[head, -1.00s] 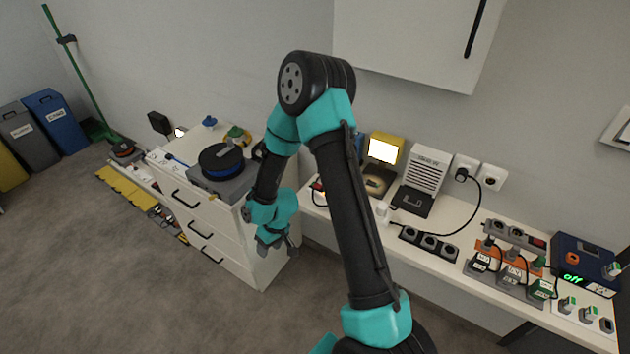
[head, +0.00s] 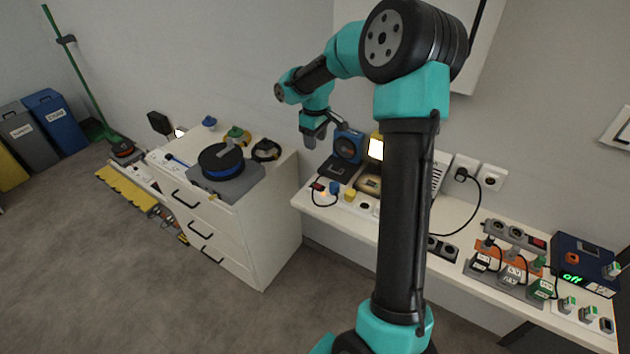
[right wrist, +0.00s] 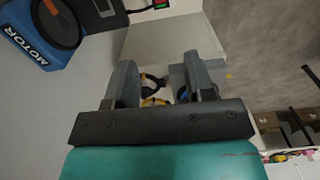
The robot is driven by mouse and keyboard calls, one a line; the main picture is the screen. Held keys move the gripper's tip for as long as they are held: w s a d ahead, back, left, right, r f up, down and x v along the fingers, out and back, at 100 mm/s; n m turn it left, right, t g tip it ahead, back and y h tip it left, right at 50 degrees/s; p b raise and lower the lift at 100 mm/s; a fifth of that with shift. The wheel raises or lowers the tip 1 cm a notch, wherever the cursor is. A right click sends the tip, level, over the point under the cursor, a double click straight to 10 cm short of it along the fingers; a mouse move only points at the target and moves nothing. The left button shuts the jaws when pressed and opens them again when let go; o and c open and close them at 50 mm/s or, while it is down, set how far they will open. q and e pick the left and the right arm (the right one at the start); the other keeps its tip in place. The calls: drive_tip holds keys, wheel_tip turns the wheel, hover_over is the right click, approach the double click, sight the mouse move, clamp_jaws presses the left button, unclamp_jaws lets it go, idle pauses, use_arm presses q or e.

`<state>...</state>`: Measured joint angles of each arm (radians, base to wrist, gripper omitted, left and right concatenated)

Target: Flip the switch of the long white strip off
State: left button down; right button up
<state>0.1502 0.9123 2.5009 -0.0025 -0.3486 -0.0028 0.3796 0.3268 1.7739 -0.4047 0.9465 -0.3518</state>
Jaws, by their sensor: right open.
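The long white strip (head: 364,205) lies along the front of the white shelf, at its left end. A small red switch (head: 318,187) shows at the strip's left end, near a black plug, a blue plug and a yellow plug. My right arm hides the strip's right end. My right gripper (head: 312,143) is open and empty, above and behind the strip's left end, apart from it. My left gripper is out of view.
A blue motor unit (head: 349,146) stands behind the strip, near the gripper; a lit yellow lamp (head: 376,148) is beside it. The drawer cabinet (head: 245,245) to the left carries a black-and-blue spool (head: 221,160).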

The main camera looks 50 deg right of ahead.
sight(315, 184)
wheel_tip(315, 184, down, 18)
drive_tip(key=shift+r, duration=0.25)
idle(0.5)
drive_tip(key=shift+c, duration=0.4)
clamp_jaws()
